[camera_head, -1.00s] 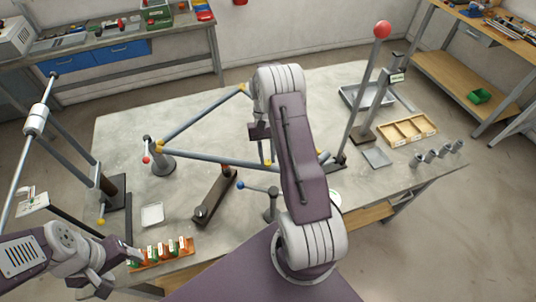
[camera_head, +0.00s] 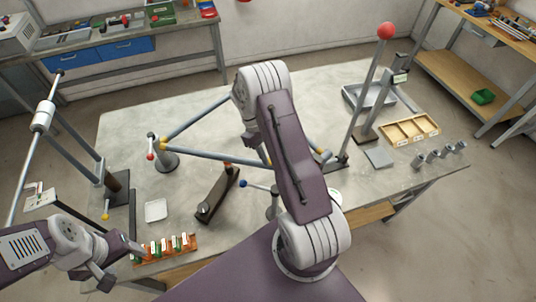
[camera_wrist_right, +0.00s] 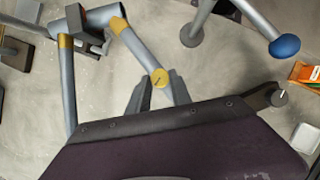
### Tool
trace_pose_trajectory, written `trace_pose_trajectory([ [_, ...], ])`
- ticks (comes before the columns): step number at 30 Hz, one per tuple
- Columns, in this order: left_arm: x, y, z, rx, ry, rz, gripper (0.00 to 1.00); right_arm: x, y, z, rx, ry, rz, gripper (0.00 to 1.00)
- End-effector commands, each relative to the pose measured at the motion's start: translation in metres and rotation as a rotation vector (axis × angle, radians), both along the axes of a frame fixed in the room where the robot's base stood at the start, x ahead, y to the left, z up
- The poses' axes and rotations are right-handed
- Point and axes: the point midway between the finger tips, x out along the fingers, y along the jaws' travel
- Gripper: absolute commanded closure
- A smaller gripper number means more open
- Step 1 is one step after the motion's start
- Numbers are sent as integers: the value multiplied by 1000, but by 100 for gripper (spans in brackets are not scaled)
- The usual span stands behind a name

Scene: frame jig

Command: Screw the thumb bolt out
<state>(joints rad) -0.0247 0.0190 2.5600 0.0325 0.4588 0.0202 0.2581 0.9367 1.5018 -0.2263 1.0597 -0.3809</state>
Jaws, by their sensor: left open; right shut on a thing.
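In the right wrist view a round yellow head with a dark line across it, which looks like the thumb bolt (camera_wrist_right: 159,78), sits at the end of a grey tube. My right gripper (camera_wrist_right: 158,91) has a finger on each side of it and is shut on it. In the head view my right arm hides this gripper and the bolt. The grey tube frame (camera_head: 200,116) with yellow joints stands on the table, partly behind that arm. My left gripper (camera_head: 119,266) is open and empty at the table's front left, beside the orange rack.
The orange rack (camera_head: 164,249) with several small pieces lies at the front edge. A blue-knobbed lever (camera_head: 243,184) and a dark clamp arm (camera_head: 216,197) stand nearby. A tall red-ball lever (camera_head: 387,31) and a wooden tray (camera_head: 410,130) are at the right. A small white dish (camera_head: 156,211) lies left.

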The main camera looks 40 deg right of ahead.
Motion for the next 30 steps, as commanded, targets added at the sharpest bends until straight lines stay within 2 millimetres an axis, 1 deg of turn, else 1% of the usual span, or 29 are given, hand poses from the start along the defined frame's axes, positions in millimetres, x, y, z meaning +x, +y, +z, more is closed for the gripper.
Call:
trace_pose_trajectory([
  [1, 0, 0, 0, 0, 0, 0, 37, -2, 1, -2, 3, 7, 10, 100],
  [18, 0, 0, 0, 0, 0, 0, 37, -3, 2, -2, 3, 7, 33, 100],
  [19, 0, 0, 0, 0, 0, 0, 37, -2, 2, -2, 4, 7, 32, 66],
  [20, 0, 0, 0, 0, 0, 0, 37, -2, 2, -2, 3, 7, 33, 58],
  [21, 0, 0, 0, 0, 0, 0, 37, -2, 2, -2, 3, 6, 33, 52],
  [30, 0, 0, 0, 0, 0, 0, 37, 0, 1, 0, 1, 1, 33, 52],
])
